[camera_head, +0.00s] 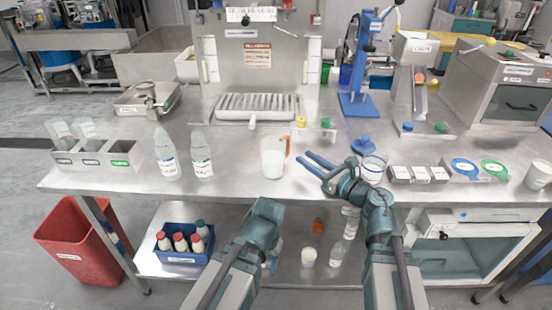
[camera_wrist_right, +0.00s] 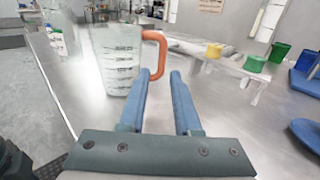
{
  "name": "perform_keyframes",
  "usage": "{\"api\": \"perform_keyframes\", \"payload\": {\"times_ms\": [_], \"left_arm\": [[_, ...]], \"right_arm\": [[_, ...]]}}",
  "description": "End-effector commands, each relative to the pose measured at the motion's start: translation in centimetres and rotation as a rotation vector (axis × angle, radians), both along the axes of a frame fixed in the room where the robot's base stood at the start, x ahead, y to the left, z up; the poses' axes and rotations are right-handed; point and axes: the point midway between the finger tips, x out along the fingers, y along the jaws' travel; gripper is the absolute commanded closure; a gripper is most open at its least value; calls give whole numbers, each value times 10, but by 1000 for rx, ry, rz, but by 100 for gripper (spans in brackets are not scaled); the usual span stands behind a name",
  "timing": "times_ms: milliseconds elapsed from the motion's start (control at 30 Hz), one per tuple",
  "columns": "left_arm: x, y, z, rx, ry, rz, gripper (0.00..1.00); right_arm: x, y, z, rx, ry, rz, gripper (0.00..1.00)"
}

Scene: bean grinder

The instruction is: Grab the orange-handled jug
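The orange-handled jug (camera_head: 273,157) stands upright on the steel table, a clear jug with its orange handle on the right side. In the right wrist view the jug (camera_wrist_right: 116,62) is at the upper left, with measuring marks and the orange handle (camera_wrist_right: 160,52) just beyond the left fingertip. My right gripper (camera_head: 308,160) is open, its blue fingers pointing left toward the handle. In the right wrist view the gripper (camera_wrist_right: 160,75) has a clear gap between its fingers and holds nothing. My left arm reaches in at the bottom; its gripper fingers are not clearly visible.
Two clear bottles (camera_head: 166,155) stand left of the jug. A yellow weight (camera_head: 301,122) and a green one (camera_head: 326,123) sit behind it. A blue lid (camera_head: 364,144) and a glass container (camera_head: 373,168) are near my right wrist. The tabletop around the jug is mostly clear.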

Motion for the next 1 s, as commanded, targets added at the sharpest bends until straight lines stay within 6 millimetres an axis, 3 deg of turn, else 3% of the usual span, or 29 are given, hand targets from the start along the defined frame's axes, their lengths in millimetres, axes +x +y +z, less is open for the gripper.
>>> {"api": "perform_keyframes", "payload": {"times_ms": [100, 300, 733, 1000], "left_arm": [[0, 0, 0, 0, 0, 0, 33], [0, 0, 0, 0, 0, 0, 33], [0, 0, 1, 0, 0, 0, 33], [0, 0, 3, 0, 0, 0, 33]], "right_arm": [[21, 18, 0, 1, 0, 4, 68], [43, 39, 0, 2, 1, 1, 68], [54, 49, 1, 3, 1, -1, 68], [83, 72, 3, 3, 1, 1, 68]]}}
